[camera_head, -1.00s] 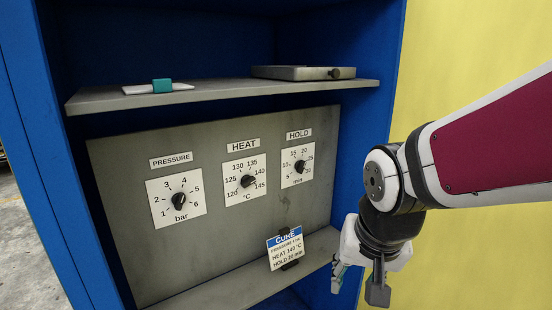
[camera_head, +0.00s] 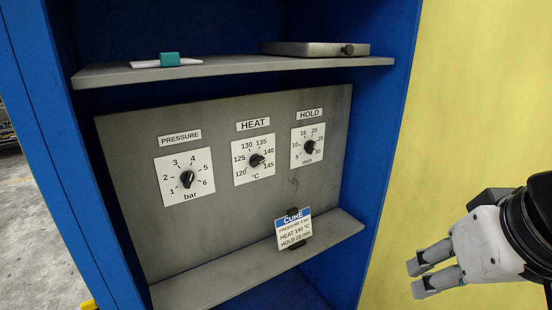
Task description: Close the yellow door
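The yellow door (camera_head: 455,110) is the large flat yellow panel filling the right side, beside the right edge of the open blue cabinet (camera_head: 385,130). Its hinges, handle and outer edge are not visible. The cabinet front stands uncovered. My gripper (camera_head: 415,279) is at the lower right, in front of the yellow panel, with its fingers pointing left. The two fingers are apart with a gap between them, and nothing is held. I cannot tell whether the gripper touches the panel.
Inside the cabinet are an upper shelf (camera_head: 230,73) with a metal tray (camera_head: 310,49) and a teal-handled item (camera_head: 170,60), a grey panel with three dials, and a lower ledge (camera_head: 215,288) with a CURE card (camera_head: 293,230). Bare floor (camera_head: 30,220) shows at left. A small yellow part (camera_head: 88,304) shows bottom left.

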